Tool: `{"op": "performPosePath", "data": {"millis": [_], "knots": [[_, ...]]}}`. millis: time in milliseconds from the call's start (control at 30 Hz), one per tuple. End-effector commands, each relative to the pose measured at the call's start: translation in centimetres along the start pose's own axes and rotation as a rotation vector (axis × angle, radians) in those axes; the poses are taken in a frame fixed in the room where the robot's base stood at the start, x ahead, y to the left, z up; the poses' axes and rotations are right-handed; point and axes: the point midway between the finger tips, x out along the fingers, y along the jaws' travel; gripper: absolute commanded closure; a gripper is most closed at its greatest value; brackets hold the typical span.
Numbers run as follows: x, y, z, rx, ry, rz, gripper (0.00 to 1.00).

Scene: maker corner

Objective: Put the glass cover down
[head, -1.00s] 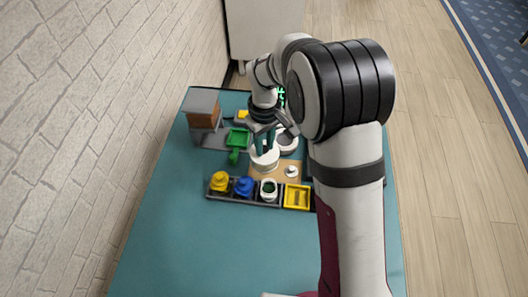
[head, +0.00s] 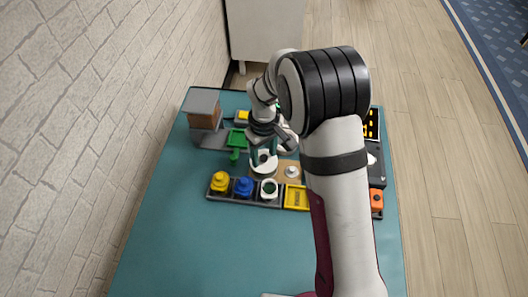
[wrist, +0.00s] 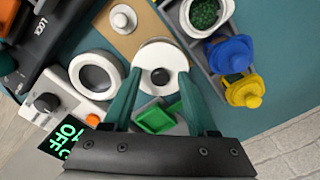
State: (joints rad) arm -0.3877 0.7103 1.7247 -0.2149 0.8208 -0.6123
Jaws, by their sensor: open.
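A white round piece with a dark knob at its centre, which looks like the glass cover (wrist: 160,58), lies below my gripper (wrist: 160,74) in the wrist view. The clear glass itself is hard to make out. In the head view the cover (head: 262,168) sits near the left end of the tan board (head: 284,181). My gripper (head: 263,157) is open, with its green fingers on either side of the knob and a gap visible between them. I cannot tell whether the fingertips touch the cover.
A white ring with a grey centre (wrist: 96,74) stands beside the cover. A rack of yellow (head: 219,183), blue (head: 244,187) and white (head: 268,190) jars stands in front. The table's front is clear.

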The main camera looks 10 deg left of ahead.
Motion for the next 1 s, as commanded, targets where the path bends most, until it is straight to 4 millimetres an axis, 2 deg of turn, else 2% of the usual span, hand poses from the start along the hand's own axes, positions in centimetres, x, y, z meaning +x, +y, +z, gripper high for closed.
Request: {"op": "performPosePath", "data": {"millis": [133, 400, 500, 600, 767, 867, 967, 1000], "knots": [[-1.5, 0.0, -0.1, 0.001, 0.003, 0.001, 0.42], [-9.0, 0.0, -0.1, 0.0, 0.005, 0.002, 0.42], [-10.9, 0.0, -0.1, 0.0, 0.003, 0.002, 0.42], [-12.0, 0.0, 0.0, 0.0, 0.001, 0.0, 0.42], [-12.6, 0.0, 0.3, 0.01, 0.0, -0.001, 0.42], [-14.7, 0.2, 3.5, 0.146, 0.008, -0.015, 0.42], [-17.8, -0.8, 10.9, 0.447, 0.014, -0.051, 0.42], [-18.5, -1.7, 14.0, 0.583, 0.016, -0.068, 0.42]]}}
